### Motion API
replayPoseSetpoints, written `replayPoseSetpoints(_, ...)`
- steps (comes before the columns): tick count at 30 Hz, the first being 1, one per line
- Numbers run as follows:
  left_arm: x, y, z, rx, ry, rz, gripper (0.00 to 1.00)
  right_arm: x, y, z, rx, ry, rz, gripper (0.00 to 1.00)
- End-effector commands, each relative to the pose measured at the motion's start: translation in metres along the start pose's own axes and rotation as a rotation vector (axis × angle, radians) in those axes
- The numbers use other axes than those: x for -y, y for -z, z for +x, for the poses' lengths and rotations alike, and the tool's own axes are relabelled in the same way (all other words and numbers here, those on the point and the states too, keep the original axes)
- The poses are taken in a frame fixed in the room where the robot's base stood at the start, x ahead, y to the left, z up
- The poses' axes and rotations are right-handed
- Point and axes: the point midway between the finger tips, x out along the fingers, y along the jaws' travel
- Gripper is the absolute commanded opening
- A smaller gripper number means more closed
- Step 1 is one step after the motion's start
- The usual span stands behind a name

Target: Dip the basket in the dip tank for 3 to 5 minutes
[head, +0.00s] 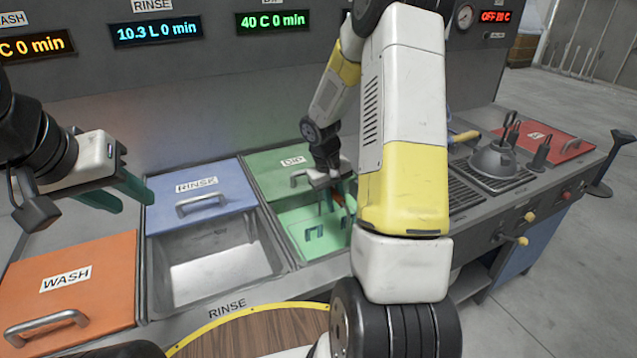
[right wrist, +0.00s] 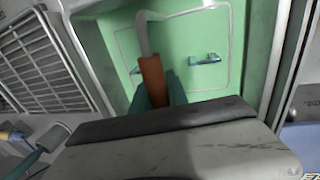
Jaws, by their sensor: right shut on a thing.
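The dip tank (head: 299,254) is the green tank right of the rinse tank, with its green DIP lid (head: 277,169) slid back and green inside. My right gripper (head: 333,198) is over the tank, shut on the brown basket handle. In the right wrist view the handle (right wrist: 153,80) sits between the green fingers, with a pale curved metal bar rising from it. A thin rectangular outline and small hooks (right wrist: 204,59) show against the green; I cannot tell how deep the basket sits. My left gripper (head: 122,194) is open and empty, left of the blue RINSE lid.
The rinse tank (head: 215,260) is partly open under its blue lid (head: 203,194). The orange WASH lid (head: 70,277) covers the left tank. The DIP display (head: 273,21) reads 40 C 0 min. A metal hood (head: 495,160) stands right of my right arm, before a red lid (head: 543,142).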

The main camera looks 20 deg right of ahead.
Motion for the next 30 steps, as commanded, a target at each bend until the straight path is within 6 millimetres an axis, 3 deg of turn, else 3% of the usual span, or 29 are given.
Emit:
replayPoseSetpoints(21, 0.0, 0.0, 0.0, 0.0, 0.0, 0.0, 0.36, 0.01, 0.001, 0.052, -0.001, 0.0, 0.0, 0.0)
replayPoseSetpoints(30, 0.0, 0.0, 0.0, 0.0, 0.0, 0.0, 0.36, 0.011, 0.001, 0.057, -0.002, -0.001, 0.001, 0.0)
